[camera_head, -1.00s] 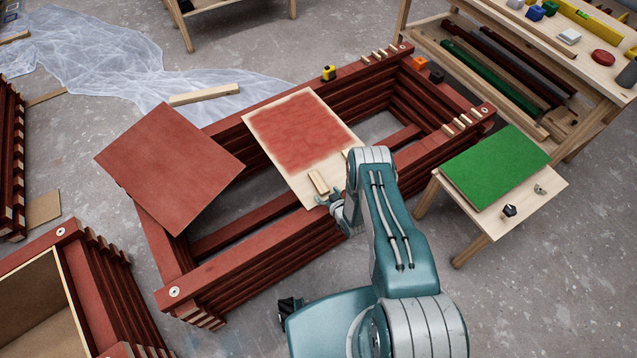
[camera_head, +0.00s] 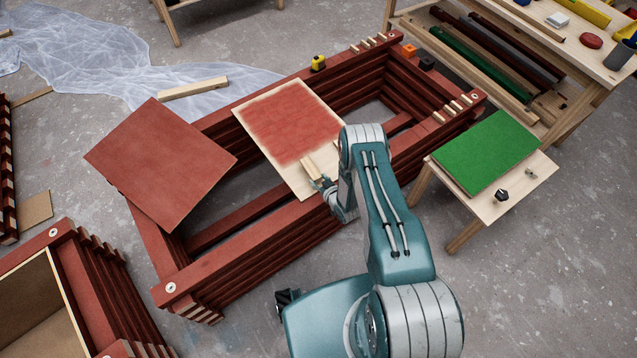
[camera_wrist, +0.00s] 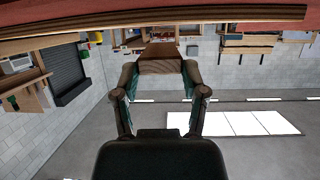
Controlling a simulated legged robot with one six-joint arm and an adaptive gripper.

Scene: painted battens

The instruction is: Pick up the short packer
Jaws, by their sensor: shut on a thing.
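The short packer (camera_head: 312,168) is a small pale wooden block at the near end of the red-painted board (camera_head: 292,127), over its bare wood strip. My gripper (camera_head: 325,184) is at the packer's near end, partly hidden by my wrist. In the wrist view the packer (camera_wrist: 162,57) shows as a brown block end between my two fingertips (camera_wrist: 160,68), and the fingers are shut on it. I cannot tell whether the packer touches the board.
The board lies across a stacked frame of red battens (camera_head: 240,262). A second red panel (camera_head: 160,163) lies at its left. A small table with a green panel (camera_head: 486,152) stands at right. A yellow tape measure (camera_head: 318,62) sits on the far batten.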

